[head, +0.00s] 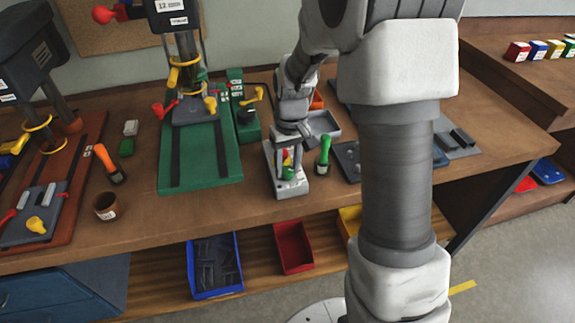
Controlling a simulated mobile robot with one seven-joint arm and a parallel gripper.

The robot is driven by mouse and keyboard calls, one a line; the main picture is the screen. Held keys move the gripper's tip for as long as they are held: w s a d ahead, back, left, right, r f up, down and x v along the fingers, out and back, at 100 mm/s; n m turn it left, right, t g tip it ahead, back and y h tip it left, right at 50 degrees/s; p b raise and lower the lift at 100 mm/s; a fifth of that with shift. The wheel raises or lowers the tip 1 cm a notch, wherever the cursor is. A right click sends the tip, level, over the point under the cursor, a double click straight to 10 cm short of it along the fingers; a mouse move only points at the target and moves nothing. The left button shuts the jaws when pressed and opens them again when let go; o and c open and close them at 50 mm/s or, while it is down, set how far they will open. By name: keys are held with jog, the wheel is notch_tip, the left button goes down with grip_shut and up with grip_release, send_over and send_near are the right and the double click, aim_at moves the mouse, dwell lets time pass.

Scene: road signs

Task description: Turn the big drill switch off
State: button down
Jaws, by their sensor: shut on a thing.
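A small grey switch box (290,188) stands near the front edge of the workbench, with small red, yellow and green parts on it. My gripper (288,160) points down at this box from above. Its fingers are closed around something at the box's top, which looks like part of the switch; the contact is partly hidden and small. The switch's position cannot be made out. A drill press on a green base (200,165) stands left of the box, and another drill press on a red-brown base (75,205) stands at the far left.
A green unit (236,88) with a yellow lever stands behind the box. An orange-handled tool (108,163) and a brown cup (106,206) are on the left. Bins (293,247) sit below.

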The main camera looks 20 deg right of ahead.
aim_at(291, 169)
jog(key=shift+w+r, duration=0.1)
jog(key=c, duration=0.7)
grip_release()
jog(key=shift+c, duration=0.2)
notch_tip(291, 169, up, 17)
jog(key=p, duration=0.1)
jog(key=shift+d+r, duration=0.2)
jog(key=shift+d, duration=0.2)
jog(key=s+r+m+t, duration=0.1)
jog(key=s+r+t, duration=0.2)
jog(key=s, duration=1.8)
jog(key=t, duration=0.2)
jog(key=shift+a+r+m+t+h, duration=0.2)
jog(key=shift+a+m+t+h, duration=0.1)
jog(key=shift+a+t, duration=0.1)
